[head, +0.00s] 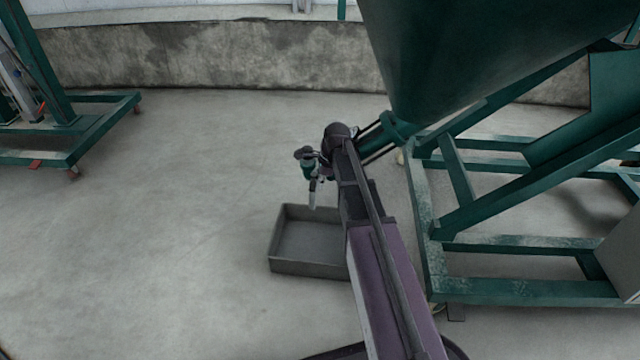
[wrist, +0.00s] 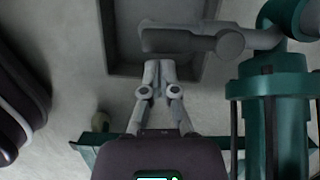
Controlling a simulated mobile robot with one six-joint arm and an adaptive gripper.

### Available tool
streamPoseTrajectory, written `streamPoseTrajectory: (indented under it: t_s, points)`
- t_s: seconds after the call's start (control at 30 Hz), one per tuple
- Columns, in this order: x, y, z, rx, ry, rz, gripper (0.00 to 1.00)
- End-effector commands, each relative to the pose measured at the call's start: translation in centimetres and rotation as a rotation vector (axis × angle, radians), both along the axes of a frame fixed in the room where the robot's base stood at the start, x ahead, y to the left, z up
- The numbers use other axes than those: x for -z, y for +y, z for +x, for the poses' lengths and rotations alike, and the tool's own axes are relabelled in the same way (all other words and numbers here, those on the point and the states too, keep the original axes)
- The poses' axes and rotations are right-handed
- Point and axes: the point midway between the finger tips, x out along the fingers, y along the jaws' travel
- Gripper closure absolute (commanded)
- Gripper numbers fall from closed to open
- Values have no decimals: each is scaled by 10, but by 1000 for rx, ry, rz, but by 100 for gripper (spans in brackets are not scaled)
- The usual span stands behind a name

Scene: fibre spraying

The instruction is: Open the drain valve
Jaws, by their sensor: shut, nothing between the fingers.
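The drain valve shows in the wrist view as a grey lever (wrist: 190,42) lying across the picture, joined at the right to a fitting on a green flanged pipe (wrist: 272,105). My gripper (wrist: 158,68) is shut and empty. Its grey fingertips point at the left part of the lever, just below it in the picture. I cannot tell whether they touch it. In the head view my arm covers much of this area. A small dark and green part with a pale tip (head: 310,175) shows left of my wrist, above the tray; I cannot tell which part it is.
A grey tray (head: 283,236) sits on the floor below, partly behind my arm. The large green hopper (head: 480,50) and its green frame (head: 430,235) stand to the right. Another green frame (head: 95,128) is at the far left. The floor between is clear.

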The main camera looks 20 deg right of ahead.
Motion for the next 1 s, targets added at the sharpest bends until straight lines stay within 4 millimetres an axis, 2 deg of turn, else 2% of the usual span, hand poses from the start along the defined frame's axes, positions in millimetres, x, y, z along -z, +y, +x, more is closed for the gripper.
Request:
streamPoseTrajectory:
  t_s: [1.0]
  points:
    - [-78, -16, -4, -1, 1, 0, 100]
